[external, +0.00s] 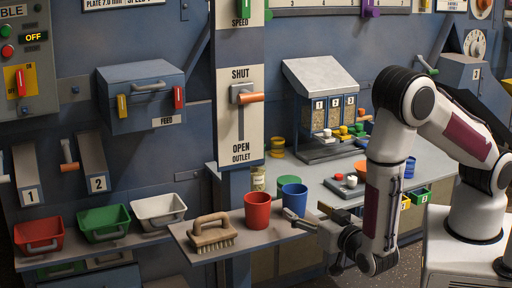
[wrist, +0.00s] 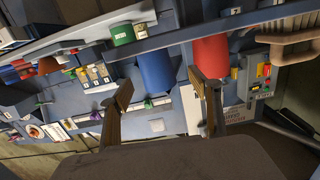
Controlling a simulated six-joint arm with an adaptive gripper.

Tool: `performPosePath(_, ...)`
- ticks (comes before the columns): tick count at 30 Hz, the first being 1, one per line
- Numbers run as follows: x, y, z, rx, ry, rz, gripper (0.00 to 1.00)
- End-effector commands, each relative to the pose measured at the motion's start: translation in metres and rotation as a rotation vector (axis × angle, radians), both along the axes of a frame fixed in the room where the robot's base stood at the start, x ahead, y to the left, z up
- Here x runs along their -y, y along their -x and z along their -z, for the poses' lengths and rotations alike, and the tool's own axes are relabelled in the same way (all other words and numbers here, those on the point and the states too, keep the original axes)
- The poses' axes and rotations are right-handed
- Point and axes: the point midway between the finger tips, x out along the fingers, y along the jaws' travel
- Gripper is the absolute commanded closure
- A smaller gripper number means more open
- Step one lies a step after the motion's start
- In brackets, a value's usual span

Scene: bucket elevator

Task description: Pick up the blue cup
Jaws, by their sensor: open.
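My gripper (external: 298,222) is open and empty, low at the ledge's right end, close to the blue cup. In the wrist view, the blue cup (wrist: 156,72) shows in the gap between the fingertips of my gripper (wrist: 158,84), seemingly beyond them. The red cup (wrist: 210,57) is right beside the right fingertip. I cannot tell whether either finger touches a cup.
A wooden brush (external: 211,233) lies on the ledge (external: 190,252) left of the red cup. Red, green and white bins (external: 158,209) sit at left. Another blue container (external: 409,167) is on the right counter, partly behind my arm.

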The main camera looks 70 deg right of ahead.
Motion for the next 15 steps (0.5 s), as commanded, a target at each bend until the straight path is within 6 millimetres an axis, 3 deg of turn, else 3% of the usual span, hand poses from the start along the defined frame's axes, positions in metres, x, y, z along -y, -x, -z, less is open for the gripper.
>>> performPosePath(15, 0.0047, 0.0104, -0.0046, 0.030, 0.095, 0.018, 0.37)
